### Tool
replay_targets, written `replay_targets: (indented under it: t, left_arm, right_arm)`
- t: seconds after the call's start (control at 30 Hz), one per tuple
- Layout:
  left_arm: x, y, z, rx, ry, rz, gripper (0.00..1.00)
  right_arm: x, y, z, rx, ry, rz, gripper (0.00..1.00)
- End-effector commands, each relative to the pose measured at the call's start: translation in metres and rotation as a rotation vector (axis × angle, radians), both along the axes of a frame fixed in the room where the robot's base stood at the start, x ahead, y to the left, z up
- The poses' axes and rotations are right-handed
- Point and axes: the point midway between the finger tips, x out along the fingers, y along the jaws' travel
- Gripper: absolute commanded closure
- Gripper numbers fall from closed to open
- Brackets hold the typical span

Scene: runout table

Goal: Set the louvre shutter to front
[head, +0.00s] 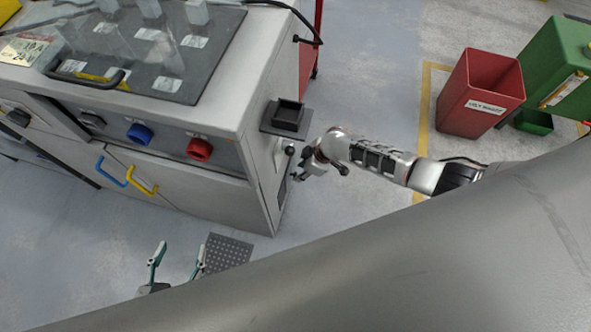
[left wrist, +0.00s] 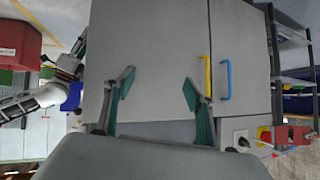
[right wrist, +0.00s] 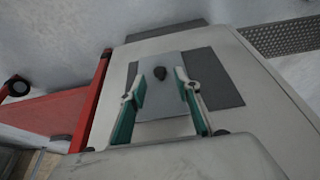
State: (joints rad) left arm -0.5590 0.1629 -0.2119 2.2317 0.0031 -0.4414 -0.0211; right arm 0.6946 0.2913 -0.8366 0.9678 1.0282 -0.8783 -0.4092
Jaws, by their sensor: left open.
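A light grey sliding plate (right wrist: 165,105) with a dark round knob (right wrist: 160,73) lies over a dark grey panel (right wrist: 213,78) on the cabinet's side. I take this to be the louvre shutter; its slats are not clear. The knob also shows in the head view (head: 290,150), on the cabinet's right side. My right gripper (head: 301,168) is close to that side. In the right wrist view its fingers (right wrist: 161,78) are apart, one on each side of the knob, with gaps. My left gripper (head: 180,250) is open and empty, low before the cabinet front.
The grey cabinet (head: 235,108) has blue and red knobs and blue and yellow handles on its front. A black box (head: 288,115) juts from its side above the knob. A red bin (head: 480,95) stands at right. Floor between is clear.

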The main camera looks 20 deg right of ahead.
Motion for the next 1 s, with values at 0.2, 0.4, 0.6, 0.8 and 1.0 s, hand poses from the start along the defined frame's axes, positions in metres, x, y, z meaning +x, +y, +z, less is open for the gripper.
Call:
replay_targets:
  t: [0.2,0.4,0.6,0.8,1.0]
  left_arm:
    - [-0.002,-0.003,-0.007,-0.009,0.009,-0.006,0.45]
    - [0.000,-0.004,-0.003,-0.010,0.002,-0.007,0.45]
    - [0.001,-0.004,-0.001,-0.011,-0.001,-0.008,0.45]
    - [0.001,-0.004,-0.002,-0.011,-0.001,-0.008,0.45]
    - [0.006,-0.004,0.007,-0.010,-0.018,-0.007,0.45]
  right_arm:
    - [0.001,0.009,-0.029,0.001,0.007,0.000,0.67]
    - [0.007,0.010,-0.030,0.000,-0.001,0.000,0.67]
    - [0.008,0.010,-0.029,0.001,-0.003,-0.001,0.73]
    - [0.007,0.010,-0.030,0.000,-0.001,0.000,1.00]
    - [-0.003,0.019,-0.027,0.001,-0.003,0.001,1.00]
